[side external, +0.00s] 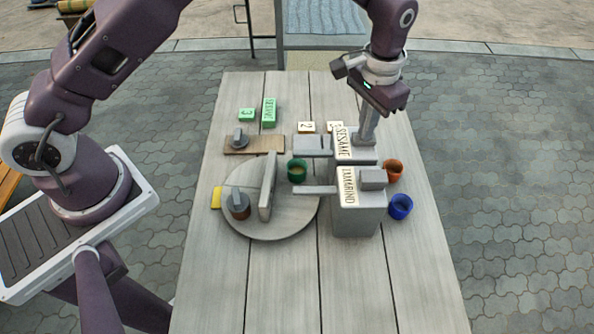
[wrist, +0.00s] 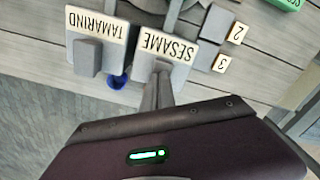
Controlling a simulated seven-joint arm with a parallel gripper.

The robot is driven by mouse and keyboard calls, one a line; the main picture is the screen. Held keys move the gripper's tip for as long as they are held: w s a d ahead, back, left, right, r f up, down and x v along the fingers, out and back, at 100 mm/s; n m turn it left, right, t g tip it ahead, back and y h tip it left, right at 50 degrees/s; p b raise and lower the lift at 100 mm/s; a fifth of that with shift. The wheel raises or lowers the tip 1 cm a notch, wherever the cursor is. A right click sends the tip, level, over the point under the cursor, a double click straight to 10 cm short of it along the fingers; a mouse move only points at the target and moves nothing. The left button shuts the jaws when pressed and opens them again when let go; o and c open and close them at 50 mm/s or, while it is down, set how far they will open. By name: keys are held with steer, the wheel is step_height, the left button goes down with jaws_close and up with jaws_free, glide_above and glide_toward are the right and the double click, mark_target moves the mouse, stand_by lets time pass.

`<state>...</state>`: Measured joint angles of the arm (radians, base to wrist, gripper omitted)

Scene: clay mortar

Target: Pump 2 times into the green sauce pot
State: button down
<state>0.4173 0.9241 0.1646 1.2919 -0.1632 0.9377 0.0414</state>
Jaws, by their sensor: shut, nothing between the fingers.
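The green sauce pot (side external: 297,172) stands on the table with a yellowish-brown content, just below the end of the sesame spout in the side view. The grey dispenser labelled SESAME (side external: 342,144) stands right of it; it also shows in the wrist view (wrist: 177,49). The grey dispenser labelled TAMARIND (side external: 358,215) stands nearer the camera; its spout points left. My gripper (side external: 364,140) is shut and empty, pointing down with its fingertips at the top of the sesame dispenser, behind its label. I cannot tell whether they touch the pump top.
An orange pot (side external: 393,169) and a blue pot (side external: 400,206) stand right of the dispensers. A round board (side external: 285,225) at left carries an upright divider (side external: 267,185) and a lidded brown pot (side external: 238,204). Green blocks (side external: 269,112) lie at the back. The front of the table is clear.

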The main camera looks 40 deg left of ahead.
steer(key=shift+r, duration=1.55)
steer(key=shift+f, duration=0.15)
steer(key=shift+f, duration=0.55)
steer(key=shift+f, duration=0.1)
steer(key=shift+f, duration=0.65)
steer(key=shift+r, duration=1.45)
